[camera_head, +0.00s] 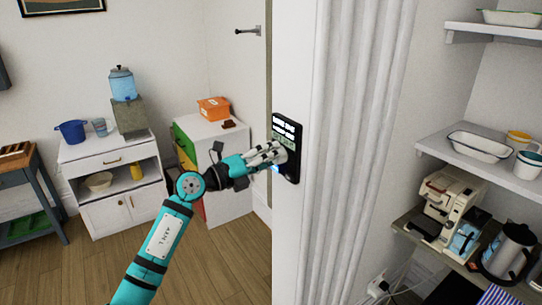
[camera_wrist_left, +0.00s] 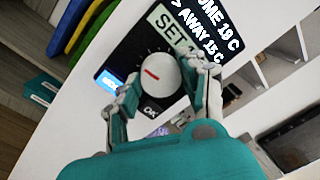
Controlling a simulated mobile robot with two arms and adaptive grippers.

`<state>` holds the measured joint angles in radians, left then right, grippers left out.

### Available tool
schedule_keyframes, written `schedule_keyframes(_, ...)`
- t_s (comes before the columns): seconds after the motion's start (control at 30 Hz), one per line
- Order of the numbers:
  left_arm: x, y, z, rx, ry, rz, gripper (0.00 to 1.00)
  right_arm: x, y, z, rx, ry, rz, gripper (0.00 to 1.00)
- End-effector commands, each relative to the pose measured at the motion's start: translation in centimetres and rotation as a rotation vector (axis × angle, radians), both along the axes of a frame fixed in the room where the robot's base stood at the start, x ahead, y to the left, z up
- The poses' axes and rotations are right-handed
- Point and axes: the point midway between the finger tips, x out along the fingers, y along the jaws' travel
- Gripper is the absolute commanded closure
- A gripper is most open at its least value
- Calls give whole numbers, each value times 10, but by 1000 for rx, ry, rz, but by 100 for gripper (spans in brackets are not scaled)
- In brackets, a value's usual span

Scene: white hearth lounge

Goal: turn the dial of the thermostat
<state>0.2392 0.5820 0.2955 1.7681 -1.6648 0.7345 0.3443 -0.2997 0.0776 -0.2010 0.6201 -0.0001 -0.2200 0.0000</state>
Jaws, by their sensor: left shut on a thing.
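The thermostat (camera_head: 291,131) is a black panel on the white wall end in the middle of the head view. In the left wrist view it (camera_wrist_left: 137,52) shows white text lines, with an arrow by "AWAY 15 C", a "SET" label, a small lit blue display and an "OK" mark. Its round white dial (camera_wrist_left: 154,74) has a red pointer line and tick marks around it. My left gripper (camera_head: 277,152) is at the panel, its fingers on both sides of the dial and shut on it. In the head view the fingers hide the dial. My right gripper is not in view.
The ribbed white wall (camera_head: 370,130) stands right of the thermostat. Shelves with an enamel tray (camera_head: 480,147), a coffee machine (camera_head: 447,200) and a kettle (camera_head: 510,250) are farther right. A white cabinet (camera_head: 222,160) with an orange box (camera_head: 213,108) stands behind my left arm.

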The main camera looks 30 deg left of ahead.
Motion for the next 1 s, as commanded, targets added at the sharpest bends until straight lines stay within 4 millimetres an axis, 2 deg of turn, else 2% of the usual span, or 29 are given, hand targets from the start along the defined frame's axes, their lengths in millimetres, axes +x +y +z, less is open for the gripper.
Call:
schedule_keyframes(0.23,0,1,1,-1,-3,4,90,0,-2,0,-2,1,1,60)
schedule_keyframes(0.27,0,1,1,-1,-3,4,56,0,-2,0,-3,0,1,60)
schedule_keyframes(0.43,0,1,1,1,-3,2,35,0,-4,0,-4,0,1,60)
schedule_keyframes(0.77,-4,2,0,2,-1,2,35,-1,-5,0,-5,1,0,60)
schedule_keyframes(0.87,-14,7,-2,2,0,2,35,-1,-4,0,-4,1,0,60)
schedule_keyframes(1.0,-40,18,-4,1,3,2,35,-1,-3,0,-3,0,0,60)
